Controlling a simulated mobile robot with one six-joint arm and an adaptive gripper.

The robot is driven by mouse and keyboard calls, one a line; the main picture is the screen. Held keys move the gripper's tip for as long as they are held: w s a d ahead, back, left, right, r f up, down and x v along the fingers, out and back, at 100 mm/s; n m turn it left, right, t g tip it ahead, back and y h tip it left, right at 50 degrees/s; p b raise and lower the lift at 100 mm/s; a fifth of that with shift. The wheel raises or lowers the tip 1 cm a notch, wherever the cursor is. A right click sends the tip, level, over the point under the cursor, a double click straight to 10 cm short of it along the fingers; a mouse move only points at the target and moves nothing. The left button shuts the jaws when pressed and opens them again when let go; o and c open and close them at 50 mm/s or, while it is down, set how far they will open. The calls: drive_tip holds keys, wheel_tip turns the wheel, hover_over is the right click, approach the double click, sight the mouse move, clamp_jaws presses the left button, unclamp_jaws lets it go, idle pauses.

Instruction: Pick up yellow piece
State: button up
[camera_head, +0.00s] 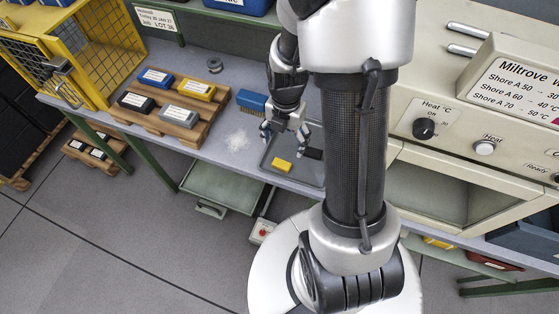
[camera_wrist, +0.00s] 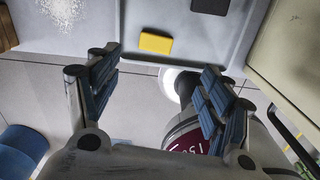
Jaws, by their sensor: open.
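The yellow piece (camera_head: 281,165) is a small flat block lying in a grey tray (camera_head: 309,176) on the bench. In the wrist view the yellow piece (camera_wrist: 155,43) lies beyond the fingertips, roughly between them and a little left of centre. My gripper (camera_head: 285,132) is above the tray, behind the piece in the head view. It is open and empty, with its blue-padded fingers (camera_wrist: 161,75) spread wide apart. The piece is in plain sight and not touched by the fingers.
A black piece (camera_head: 312,153) lies in the same tray; it also shows in the wrist view (camera_wrist: 211,5). White granules (camera_head: 238,141) and a blue brush (camera_head: 252,101) are left of the tray. A wooden rack (camera_head: 163,122) holds labelled blocks. A heating machine (camera_head: 470,125) stands right.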

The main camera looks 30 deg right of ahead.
drive_tip(key=b, duration=0.2)
hover_over(283, 162)
drive_tip(key=f, duration=0.7)
drive_tip(key=shift+s+f, duration=0.2)
drive_tip(key=shift+s, duration=0.1)
drive_tip(key=f+b, duration=0.1)
drive_tip(key=f, duration=0.2)
drive_tip(key=f+b, duration=0.1)
drive_tip(key=f, duration=0.1)
drive_tip(key=shift+w+f+b, duration=0.1)
drive_tip(key=shift+w+b, duration=0.25)
drive_tip(key=c, duration=1.1)
